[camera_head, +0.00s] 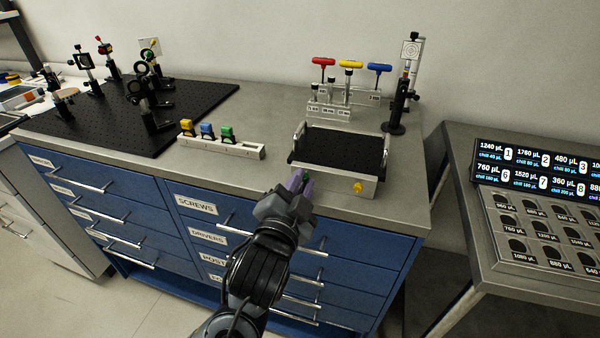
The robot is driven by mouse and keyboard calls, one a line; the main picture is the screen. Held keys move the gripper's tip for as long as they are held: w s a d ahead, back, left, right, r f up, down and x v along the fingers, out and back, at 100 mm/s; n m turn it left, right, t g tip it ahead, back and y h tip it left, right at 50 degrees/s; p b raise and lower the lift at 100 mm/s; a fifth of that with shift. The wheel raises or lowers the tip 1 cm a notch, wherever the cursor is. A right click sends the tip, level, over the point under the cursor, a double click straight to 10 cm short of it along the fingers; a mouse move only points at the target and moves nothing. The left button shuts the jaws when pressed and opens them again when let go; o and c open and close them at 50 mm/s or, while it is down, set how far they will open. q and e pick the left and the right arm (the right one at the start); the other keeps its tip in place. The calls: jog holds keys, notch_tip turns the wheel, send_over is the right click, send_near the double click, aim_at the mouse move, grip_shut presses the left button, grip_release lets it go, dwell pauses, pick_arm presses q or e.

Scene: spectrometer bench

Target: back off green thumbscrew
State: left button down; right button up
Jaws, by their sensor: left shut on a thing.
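A small grey metal box with a black perforated top plate (336,148) stands near the front edge of the bench. A yellow thumbscrew (358,187) shows on the right of its front face. My left gripper (301,182) is at the left of that front face, its purple fingers shut on the green thumbscrew (306,178). Only a bit of green shows between the fingers; the rest is hidden by them. My right gripper is not in view.
A holder with yellow, blue and green blocks (222,143) stands left of the box. Red, yellow and blue-handled drivers (350,64) stand in a rack behind it. A post with a target (398,100) rises at the right. A black optics board (110,120) lies at the left.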

pick_arm(q)
jog(key=shift+n+p, duration=0.95)
jog(key=shift+n, duration=0.05)
jog(key=c, duration=1.1)
grip_release()
jog(key=shift+s, duration=0.15)
jog(key=p+v, duration=0.3)
jog(key=v, duration=0.7)
jog(key=shift+s+a, duration=0.15)
jog(key=shift+s, duration=0.1)
